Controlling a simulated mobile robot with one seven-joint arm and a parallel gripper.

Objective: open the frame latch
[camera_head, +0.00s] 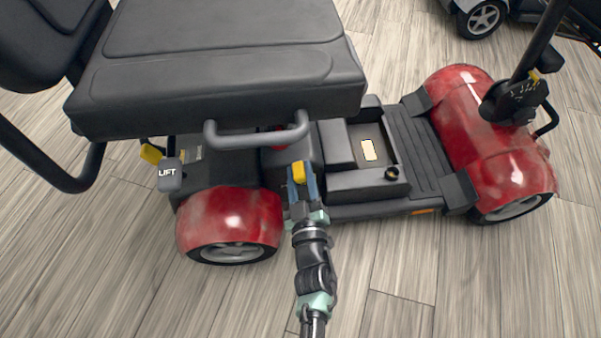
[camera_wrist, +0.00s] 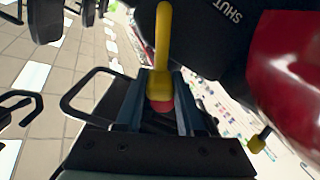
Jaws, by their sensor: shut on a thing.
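The frame latch (camera_head: 298,172) is a yellow lever on the side of the red and black scooter, just ahead of the red rear fender. In the wrist view the yellow lever (camera_wrist: 163,45) runs down between my fingers, with a small red part at its lower end. My gripper (camera_head: 302,186) reaches it from the front of the picture and is shut on the lever. In the wrist view my gripper (camera_wrist: 165,88) has one blue-grey finger on each side of it. The word SHUT shows on the dark body beside the lever. The lever's pivot is not clear to see.
The black seat (camera_head: 220,60) overhangs the latch, with a grey handle (camera_head: 256,140) below its edge. A second yellow lever (camera_head: 151,154) stands by a LIFT tag (camera_head: 169,175) to the left. The red rear fender (camera_head: 230,216) is close on the left. Open floor lies in front.

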